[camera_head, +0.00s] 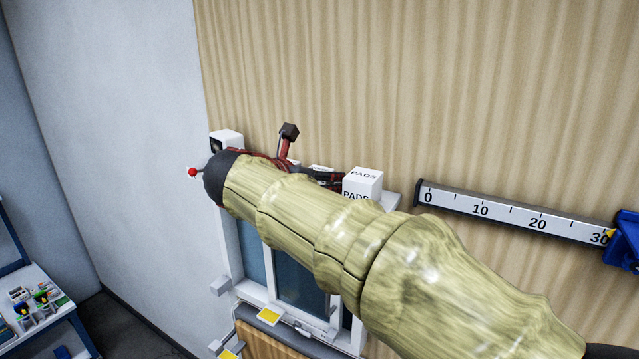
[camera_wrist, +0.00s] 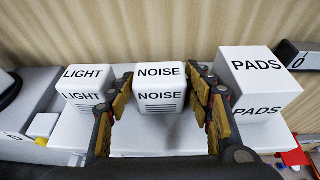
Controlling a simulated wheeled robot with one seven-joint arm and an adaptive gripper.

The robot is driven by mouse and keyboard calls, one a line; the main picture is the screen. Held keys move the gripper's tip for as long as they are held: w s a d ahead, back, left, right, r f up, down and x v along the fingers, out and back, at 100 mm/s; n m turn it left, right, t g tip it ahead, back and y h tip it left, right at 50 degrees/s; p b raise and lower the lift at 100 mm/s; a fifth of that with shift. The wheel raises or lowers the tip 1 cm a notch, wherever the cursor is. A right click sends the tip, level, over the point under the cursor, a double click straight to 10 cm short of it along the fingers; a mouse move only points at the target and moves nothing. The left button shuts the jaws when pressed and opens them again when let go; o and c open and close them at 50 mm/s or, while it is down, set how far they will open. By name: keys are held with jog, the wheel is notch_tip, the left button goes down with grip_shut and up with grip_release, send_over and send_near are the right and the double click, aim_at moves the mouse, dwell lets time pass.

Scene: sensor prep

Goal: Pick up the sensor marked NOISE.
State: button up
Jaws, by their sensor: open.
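The sensor marked NOISE (camera_wrist: 160,87) is a white box with black lettering and dark slots, standing upright on a white shelf (camera_wrist: 150,141) in the wrist view. My gripper (camera_wrist: 162,90) is open, with one finger on each side of the NOISE sensor. The right finger is very near its right side; I cannot tell whether it touches. In the head view my arm hides the NOISE sensor and most of my gripper.
A white box marked LIGHT (camera_wrist: 88,84) stands to the left, and a larger box marked PADS (camera_wrist: 258,82) stands close on the right. A wood-patterned wall (camera_head: 420,80) rises behind. A ruler (camera_head: 510,212) runs along the wall right of the shelf.

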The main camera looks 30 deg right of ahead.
jog(key=shift+c, duration=1.1)
jog(key=c, duration=0.8)
jog(key=shift+o, duration=0.2)
jog(key=shift+r, duration=0.15)
